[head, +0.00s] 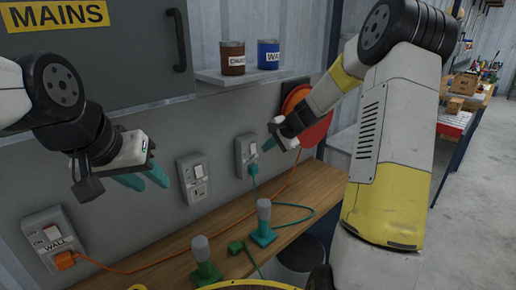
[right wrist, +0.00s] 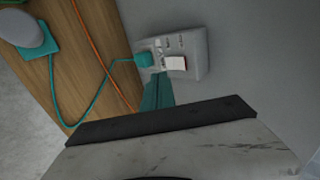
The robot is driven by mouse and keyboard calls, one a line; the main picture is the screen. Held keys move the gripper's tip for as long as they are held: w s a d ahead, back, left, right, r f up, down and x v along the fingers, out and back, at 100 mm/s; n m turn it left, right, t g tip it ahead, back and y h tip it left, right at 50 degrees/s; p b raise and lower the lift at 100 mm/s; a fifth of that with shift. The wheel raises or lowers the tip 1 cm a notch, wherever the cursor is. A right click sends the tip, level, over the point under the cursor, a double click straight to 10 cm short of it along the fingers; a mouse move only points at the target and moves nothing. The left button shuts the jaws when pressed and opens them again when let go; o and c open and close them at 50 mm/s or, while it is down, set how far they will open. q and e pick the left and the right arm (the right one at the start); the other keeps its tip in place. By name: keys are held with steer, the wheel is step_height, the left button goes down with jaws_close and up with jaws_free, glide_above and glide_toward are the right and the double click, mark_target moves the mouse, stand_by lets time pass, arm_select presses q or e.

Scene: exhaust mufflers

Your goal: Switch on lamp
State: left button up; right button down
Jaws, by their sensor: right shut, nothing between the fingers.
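A teal lamp (head: 263,227) with a grey top stands on the bench; its cord runs to a teal plug (head: 253,169) in the right wall socket (head: 243,147). That plug (right wrist: 144,60) and the socket's white rocker switch (right wrist: 175,63) also show in the right wrist view. A green lamp (head: 206,266) stands nearer, with a loose green plug (head: 236,247) beside it. My right gripper (head: 269,145) is shut and empty, close to the right socket's switch; contact cannot be told.
An orange plug (head: 65,260) sits in the left socket (head: 50,237), its cord crossing the wooden bench (head: 165,250). A shelf (head: 245,76) holds a brown can (head: 232,60) and a blue can (head: 268,54). A red reel (head: 318,128) is behind my right arm.

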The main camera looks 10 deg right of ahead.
steer(key=v, duration=0.8)
steer(key=shift+s+d, duration=0.1)
